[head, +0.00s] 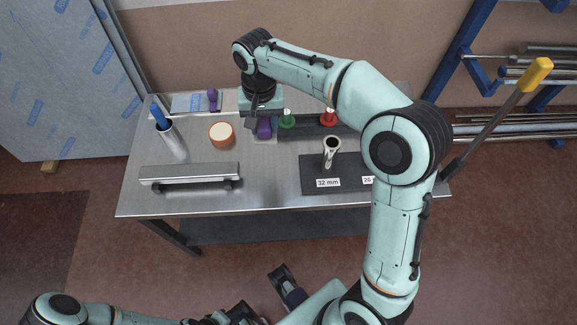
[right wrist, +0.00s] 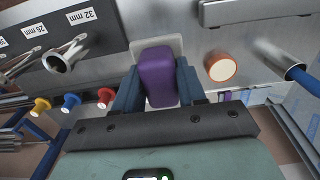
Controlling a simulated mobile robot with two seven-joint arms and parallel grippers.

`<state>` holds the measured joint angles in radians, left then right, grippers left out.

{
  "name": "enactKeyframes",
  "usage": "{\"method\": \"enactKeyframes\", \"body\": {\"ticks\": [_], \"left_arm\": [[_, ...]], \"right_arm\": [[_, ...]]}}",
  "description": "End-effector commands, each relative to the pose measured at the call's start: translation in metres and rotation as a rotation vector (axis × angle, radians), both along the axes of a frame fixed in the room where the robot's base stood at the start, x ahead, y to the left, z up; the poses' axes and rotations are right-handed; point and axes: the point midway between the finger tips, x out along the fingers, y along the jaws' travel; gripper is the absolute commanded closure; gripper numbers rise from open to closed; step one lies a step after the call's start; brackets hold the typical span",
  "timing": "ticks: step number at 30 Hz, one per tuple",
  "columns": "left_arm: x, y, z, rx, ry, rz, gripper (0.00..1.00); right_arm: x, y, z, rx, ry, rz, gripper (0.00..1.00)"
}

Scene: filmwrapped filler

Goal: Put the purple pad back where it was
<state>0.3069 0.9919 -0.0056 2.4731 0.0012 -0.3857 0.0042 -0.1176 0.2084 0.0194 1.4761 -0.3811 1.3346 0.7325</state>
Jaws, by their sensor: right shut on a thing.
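My right gripper (head: 262,118) reaches down over the back half of the metal table. It is shut on the purple pad (head: 264,128). In the right wrist view the purple pad (right wrist: 157,78) sits between the two blue-grey fingers of the right gripper (right wrist: 157,88). A pale square patch (right wrist: 176,43) shows around the pad's far end. I cannot tell whether the pad touches that patch or hangs just above it. My left arm comes in low at the left of the head view; its gripper's jaws cannot be made out clearly.
An orange pot (head: 221,135) stands just left of the pad. A tube with a blue rod (head: 170,138), a long handled bar (head: 190,174) and a dark labelled board (head: 346,174) share the table (head: 262,190). Green (head: 287,119) and red (head: 328,117) knobs stand close right of the gripper.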

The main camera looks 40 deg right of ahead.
Motion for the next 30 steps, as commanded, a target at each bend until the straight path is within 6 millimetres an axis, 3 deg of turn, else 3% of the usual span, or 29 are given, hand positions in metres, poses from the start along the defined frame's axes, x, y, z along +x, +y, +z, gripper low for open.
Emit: {"method": "enactKeyframes", "body": {"ticks": [5, 8, 21, 30], "left_arm": [[-0.001, 0.0, -0.006, 0.001, 0.002, 0.0, 0.57], [-0.002, 0.0, -0.01, 0.001, 0.001, 0.001, 0.57], [0.004, 0.0, -0.024, 0.004, -0.023, 0.006, 0.57], [0.006, 0.001, -0.026, 0.005, -0.029, 0.007, 0.57]], "right_arm": [[-0.003, 0.004, -0.003, -0.001, -0.001, 0.011, 0.93], [-0.004, 0.004, -0.022, -0.001, 0.002, 0.012, 0.93], [-0.004, 0.004, -0.134, -0.001, 0.002, 0.011, 0.93], [-0.003, 0.004, -0.16, -0.002, -0.001, 0.011, 0.93]]}}
